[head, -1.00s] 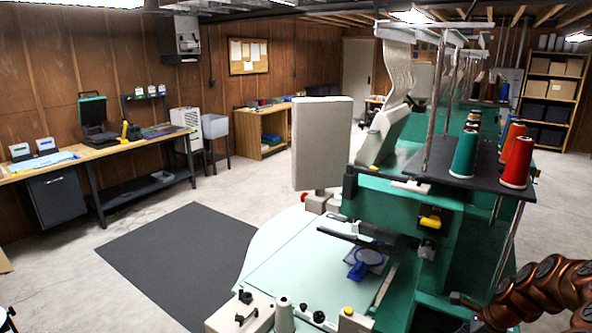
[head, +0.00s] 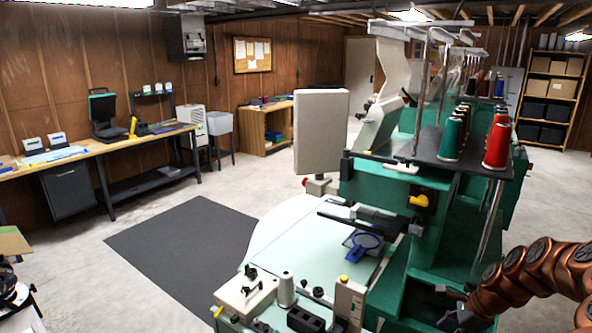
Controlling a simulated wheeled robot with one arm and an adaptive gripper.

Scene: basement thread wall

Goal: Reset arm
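My copper-coloured arm reaches in from the lower right edge, bent and pointing left. My gripper (head: 455,313) is at its end, low in front of the right part of the green embroidery machine (head: 390,205). It is small and dark here, and its fingers cannot be made out clearly. I see nothing held in it, but I cannot tell whether it is open or shut. The machine carries red and green thread cones (head: 497,146) on a dark shelf. A blue hoop (head: 362,245) lies on its pale table.
A white panel (head: 321,130) stands upright at the machine's left. A dark mat (head: 180,240) lies on the open concrete floor. A wooden workbench (head: 100,147) runs along the left wall. Shelves with boxes (head: 553,90) stand at the back right.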

